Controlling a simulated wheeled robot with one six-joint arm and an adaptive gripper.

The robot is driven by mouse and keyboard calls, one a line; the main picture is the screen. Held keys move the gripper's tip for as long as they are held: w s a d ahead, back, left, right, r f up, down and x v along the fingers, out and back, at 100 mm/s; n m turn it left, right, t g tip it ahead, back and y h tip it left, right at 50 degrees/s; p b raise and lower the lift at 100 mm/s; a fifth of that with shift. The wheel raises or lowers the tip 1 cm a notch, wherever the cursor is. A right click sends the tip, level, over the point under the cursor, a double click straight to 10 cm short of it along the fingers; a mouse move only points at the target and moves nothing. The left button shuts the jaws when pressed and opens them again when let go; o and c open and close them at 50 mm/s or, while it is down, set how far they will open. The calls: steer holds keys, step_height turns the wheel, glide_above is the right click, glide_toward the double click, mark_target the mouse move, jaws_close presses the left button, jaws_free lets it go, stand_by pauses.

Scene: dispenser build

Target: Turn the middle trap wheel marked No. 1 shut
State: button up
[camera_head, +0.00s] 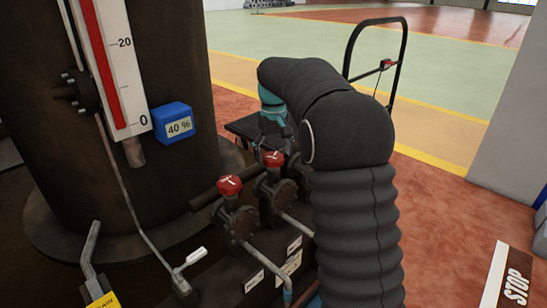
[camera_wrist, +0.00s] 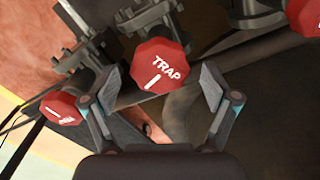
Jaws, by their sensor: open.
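In the wrist view a red octagonal wheel (camera_wrist: 160,64) lettered TRAP, with a single white bar below the word, sits between the fingers of my gripper (camera_wrist: 160,80). The fingers are spread on either side of it, and I see gaps between them and its rim. Similar red wheels show at the left (camera_wrist: 62,108) and at the upper right (camera_wrist: 304,16). In the head view a red wheel (camera_head: 229,185) is in front and another (camera_head: 273,158) lies behind it, just below my wrist. My arm hides most of my gripper and the area to the right there.
A dark tank with a red-and-white gauge (camera_head: 110,65) and a blue 40 % box (camera_head: 172,122) stands at left. A white-handled lever (camera_head: 190,260) is low in front. Pipes surround the wheels. A black cart handle (camera_head: 376,22) rises behind my arm. Open floor lies beyond.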

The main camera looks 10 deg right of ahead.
steer(key=shift+f, duration=0.35)
steer(key=c, duration=1.2)
steer(key=shift+o, duration=0.2)
